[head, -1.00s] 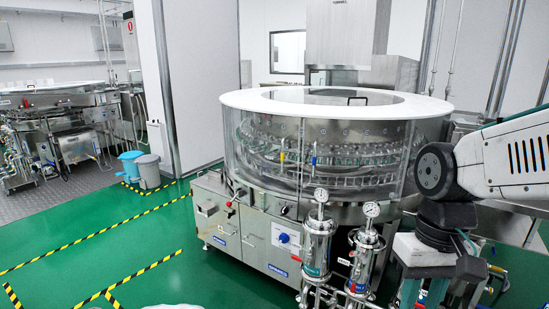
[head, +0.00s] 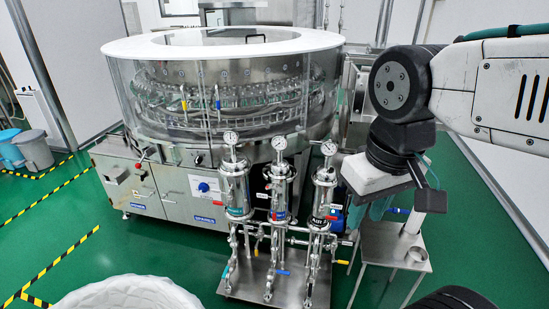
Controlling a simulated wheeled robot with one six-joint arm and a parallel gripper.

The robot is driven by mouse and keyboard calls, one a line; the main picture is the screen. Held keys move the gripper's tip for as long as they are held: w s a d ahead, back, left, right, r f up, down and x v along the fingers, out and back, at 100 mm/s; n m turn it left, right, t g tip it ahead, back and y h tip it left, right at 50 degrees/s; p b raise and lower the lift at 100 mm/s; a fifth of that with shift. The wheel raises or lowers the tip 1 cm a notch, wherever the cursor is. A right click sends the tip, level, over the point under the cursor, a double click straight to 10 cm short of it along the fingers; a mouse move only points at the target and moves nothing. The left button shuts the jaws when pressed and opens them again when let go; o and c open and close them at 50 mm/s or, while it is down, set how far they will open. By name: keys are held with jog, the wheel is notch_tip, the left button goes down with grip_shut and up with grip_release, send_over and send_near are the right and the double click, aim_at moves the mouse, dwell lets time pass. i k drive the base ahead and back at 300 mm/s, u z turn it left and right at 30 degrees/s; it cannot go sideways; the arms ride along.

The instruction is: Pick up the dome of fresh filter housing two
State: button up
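Three steel filter housings with domed tops and round gauges stand in a row in front of the washer: a left one (head: 236,190), a middle one (head: 280,192) and a right one (head: 323,197). I cannot read which label is fresh filter housing two. All three domes are seated on their housings.
The round washer (head: 225,42) with a white rim stands behind the housings. A small steel table (head: 385,250) stands right of them, under my gripper, with small metal parts on it. A white scalloped object (head: 125,292) is at the bottom left. Green floor is open at the left.

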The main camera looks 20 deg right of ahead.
aim_at(279, 169)
jog(key=u, duration=0.05)
jog(key=k, duration=0.5)
jog(key=z, duration=0.95)
jog(key=i, duration=1.2)
jog(key=u, duration=0.6)
jog(key=i, duration=0.3)
jog(key=u, duration=0.4)
